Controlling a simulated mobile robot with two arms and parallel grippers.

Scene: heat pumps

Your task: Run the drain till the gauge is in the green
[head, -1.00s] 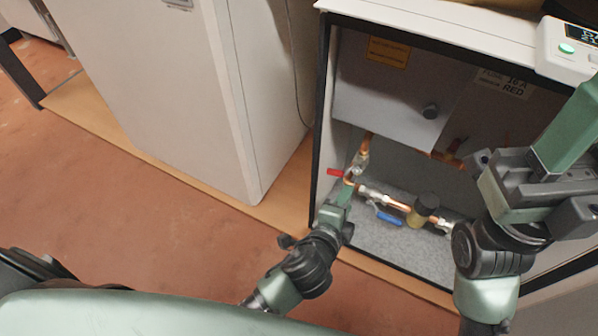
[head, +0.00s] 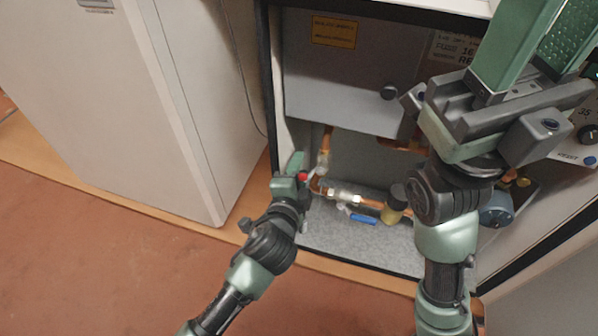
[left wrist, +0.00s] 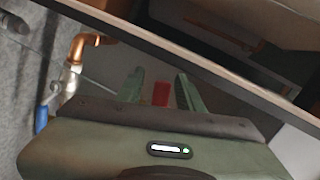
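A red lever handle (head: 302,177) sits on the copper pipework at the left of the open cabinet. My left gripper (head: 296,165) is at this handle. In the left wrist view, the fingers (left wrist: 160,88) stand apart, with the red handle (left wrist: 160,94) between them and gaps visible on both sides. A blue lever handle (head: 363,219) is on the lower pipe, and it also shows in the left wrist view (left wrist: 41,119). My right gripper (head: 535,45) is raised in front of the cabinet, its fingertips cut off by the top edge. I cannot make out a gauge reading.
The cabinet holds a grey box (head: 345,85) above the pipes and a brass fitting with a dark cap (head: 394,212). A blue round part (head: 497,209) is partly behind my right arm. A white appliance (head: 130,90) stands at left. The reddish floor (head: 90,250) is clear.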

